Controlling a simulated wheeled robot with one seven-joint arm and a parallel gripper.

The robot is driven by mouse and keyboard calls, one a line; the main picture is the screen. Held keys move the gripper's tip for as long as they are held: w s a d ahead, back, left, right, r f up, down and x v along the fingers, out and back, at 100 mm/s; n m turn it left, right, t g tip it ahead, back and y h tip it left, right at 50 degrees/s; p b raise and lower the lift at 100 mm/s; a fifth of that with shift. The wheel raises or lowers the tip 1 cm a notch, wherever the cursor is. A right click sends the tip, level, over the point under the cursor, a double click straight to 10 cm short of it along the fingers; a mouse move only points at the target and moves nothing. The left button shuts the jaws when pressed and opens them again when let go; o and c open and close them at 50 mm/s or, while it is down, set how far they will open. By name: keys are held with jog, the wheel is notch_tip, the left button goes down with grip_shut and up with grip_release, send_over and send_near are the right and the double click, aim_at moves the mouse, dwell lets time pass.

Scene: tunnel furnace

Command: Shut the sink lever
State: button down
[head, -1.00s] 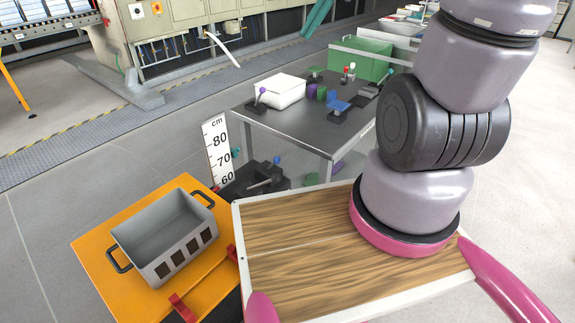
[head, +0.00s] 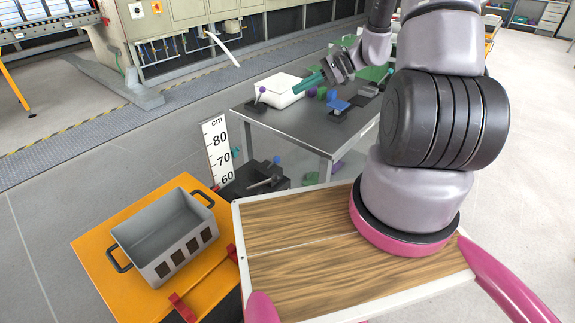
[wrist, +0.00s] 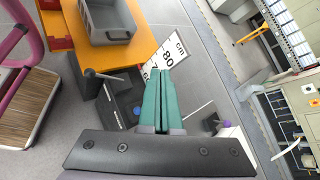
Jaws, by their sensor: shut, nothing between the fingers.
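No part is labelled as a sink lever. A white open box, perhaps the sink (head: 281,91), stands on the grey metal table, with a purple-knobbed lever (head: 261,90) at its left. The purple knob also shows in the wrist view (wrist: 227,123), right of the fingers. A black fixture (head: 256,180) stands low in front of the table and has a grey lever with a blue knob (head: 276,159). My gripper (head: 296,88) has green fingers, shut and empty, at the box's right edge in the head view. In the wrist view the fingertips (wrist: 159,72) point toward the height scale.
The metal table (head: 290,125) also carries several small coloured fixtures. A height scale (head: 218,150) stands left of it. An orange cart (head: 95,235) holds a grey bin (head: 165,240) at lower left.

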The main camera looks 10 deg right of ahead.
jog(key=s+d+f+m+t, duration=0.1)
jog(key=f+m, duration=0.3)
jog(key=f, duration=0.7)
jog(key=d+f+m+t+h, duration=0.1)
jog(key=d+f+m+t, duration=0.2)
jog(key=f, duration=0.8)
jog(key=s+d+f+m+t+h, duration=0.1)
jog(key=f+m, duration=0.4)
jog(key=f, duration=0.6)
jog(key=d+t, duration=0.1)
jog(key=t, duration=0.1)
jog(key=shift+s+d+f+t, duration=0.2)
jog(key=shift+s+t, duration=0.15)
jog(key=shift+t, duration=0.05)
jog(key=shift+w, duration=0.1)
send_near(273, 163)
notch_tip(273, 163, down, 2)
jog(key=w, duration=0.2)
jog(key=shift+w+a+r, duration=0.1)
jog(key=shift+w+a, duration=0.05)
jog(key=shift+a, duration=0.25)
jog(key=shift+w+a+r, duration=0.1)
jog(key=shift+a+r, duration=0.05)
jog(key=shift+a, duration=0.2)
jog(key=shift+r, duration=0.1)
